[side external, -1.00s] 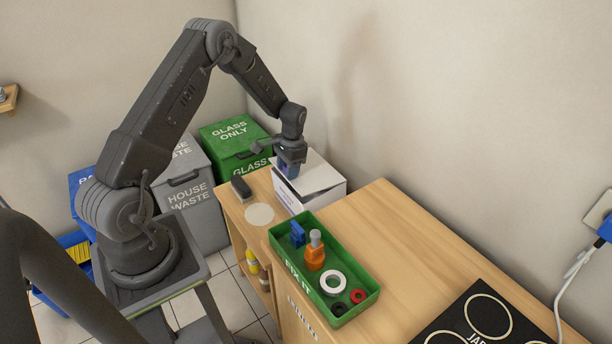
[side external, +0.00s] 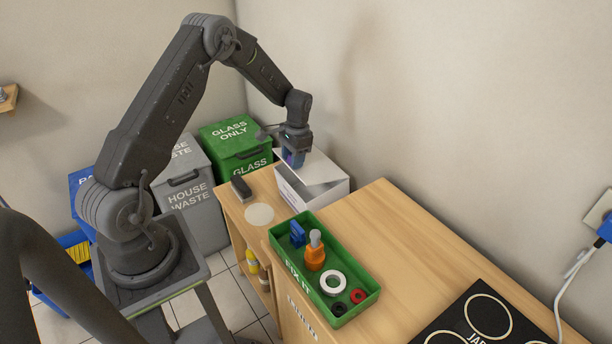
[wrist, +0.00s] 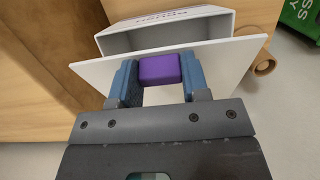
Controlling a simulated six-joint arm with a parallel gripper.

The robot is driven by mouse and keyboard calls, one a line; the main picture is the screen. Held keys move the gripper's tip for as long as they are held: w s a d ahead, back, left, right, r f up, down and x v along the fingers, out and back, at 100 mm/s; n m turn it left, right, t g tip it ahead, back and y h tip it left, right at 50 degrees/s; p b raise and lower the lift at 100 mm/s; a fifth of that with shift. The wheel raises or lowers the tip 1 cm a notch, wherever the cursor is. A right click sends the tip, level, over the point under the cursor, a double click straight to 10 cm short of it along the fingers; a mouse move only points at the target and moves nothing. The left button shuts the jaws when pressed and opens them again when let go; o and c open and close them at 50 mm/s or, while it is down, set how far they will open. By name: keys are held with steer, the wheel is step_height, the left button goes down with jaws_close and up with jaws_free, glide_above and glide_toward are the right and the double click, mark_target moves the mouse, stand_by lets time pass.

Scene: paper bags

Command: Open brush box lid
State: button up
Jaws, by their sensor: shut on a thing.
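The white brush box (side external: 331,196) stands on the wooden cabinet near the wall; its lettered side shows in the wrist view (wrist: 185,19). Its white lid (side external: 318,169) is raised and tilted, and the wrist view shows the flat lid (wrist: 231,62) with a dark gap to the box. My gripper (side external: 292,160) is over the lid. In the wrist view its blue fingers (wrist: 159,78) are shut on the purple handle (wrist: 159,69) of the lid. Most of the box's inside is hidden by the lid.
A dark block-like brush (side external: 241,188) and a pale round disc (side external: 260,214) lie left of the box. A green tray (side external: 352,318) of small items stands in front. Green (side external: 237,148) and grey (side external: 190,202) bins stand behind and left.

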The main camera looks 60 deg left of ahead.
steer(key=shift+w+r, duration=0.3)
steer(key=shift+r, duration=0.2)
steer(key=shift+w+r, duration=1.3)
steer(key=shift+w, duration=0.2)
steer(key=shift+w+d+r, duration=0.1)
steer(key=shift+w+r, duration=0.3)
steer(key=shift+w, duration=0.5)
steer(key=shift+w+a+r, duration=0.1)
steer(key=shift+w+r, duration=0.3)
steer(key=shift+w, duration=0.45)
steer(key=shift+w+d+r, duration=0.1)
steer(key=shift+w+r, duration=0.3)
steer(key=shift+w, duration=0.5)
steer(key=o, duration=0.5)
steer(key=shift+o, duration=0.2)
